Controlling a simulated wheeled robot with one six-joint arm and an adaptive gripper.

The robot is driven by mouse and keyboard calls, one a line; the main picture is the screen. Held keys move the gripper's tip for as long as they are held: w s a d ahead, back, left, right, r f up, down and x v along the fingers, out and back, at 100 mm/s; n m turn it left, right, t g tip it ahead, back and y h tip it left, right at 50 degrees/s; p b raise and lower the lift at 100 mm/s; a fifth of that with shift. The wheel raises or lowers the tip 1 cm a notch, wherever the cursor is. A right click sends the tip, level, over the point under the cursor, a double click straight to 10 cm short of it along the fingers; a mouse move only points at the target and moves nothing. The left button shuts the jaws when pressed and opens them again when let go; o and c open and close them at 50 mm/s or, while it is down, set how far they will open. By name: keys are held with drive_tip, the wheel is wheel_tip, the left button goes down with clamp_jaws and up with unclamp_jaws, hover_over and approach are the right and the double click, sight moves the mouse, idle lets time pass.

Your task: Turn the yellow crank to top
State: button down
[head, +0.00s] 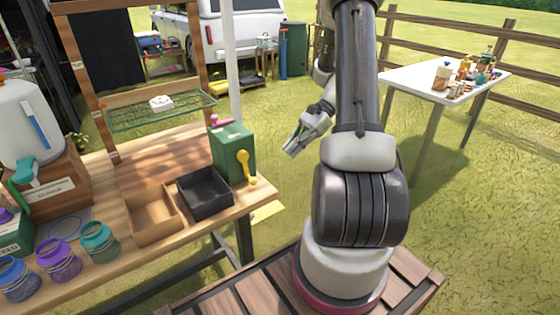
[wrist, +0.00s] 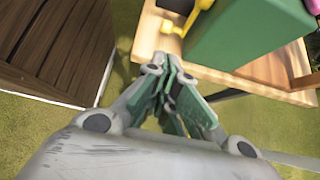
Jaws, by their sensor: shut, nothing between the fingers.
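The yellow crank (head: 243,166) is on the front-right side of a green box (head: 228,146) at the right end of the wooden bench. Its upper end is at the box face and its other end hangs low. The yellow crank also shows at the top of the wrist view (wrist: 198,12), beside the green box (wrist: 245,38). My gripper (head: 292,152) is in the air to the right of the box, apart from the crank. In the wrist view my gripper (wrist: 165,68) is shut and empty, with its fingertips below the crank in the picture.
The wooden bench (head: 190,229) carries a black tray (head: 206,205), a wooden tray (head: 152,232) and several coloured jars (head: 100,243) at left. A pink handle (head: 222,122) is on top of the green box. A white table (head: 415,78) stands at back right. Grass is open between them.

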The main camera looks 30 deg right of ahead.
sight(246, 167)
wheel_tip(246, 167, up, 6)
drive_tip(key=a+n+h, duration=0.1)
drive_tip(key=h, duration=0.1)
drive_tip(key=shift+m+h, duration=0.3)
drive_tip(key=shift+m, duration=0.4)
drive_tip(key=x, duration=1.3)
drive_tip(key=shift+a+f, duration=0.1)
drive_tip(key=shift+f, duration=0.1)
drive_tip(key=shift+a+f, duration=0.25)
drive_tip(key=shift+a, duration=0.1)
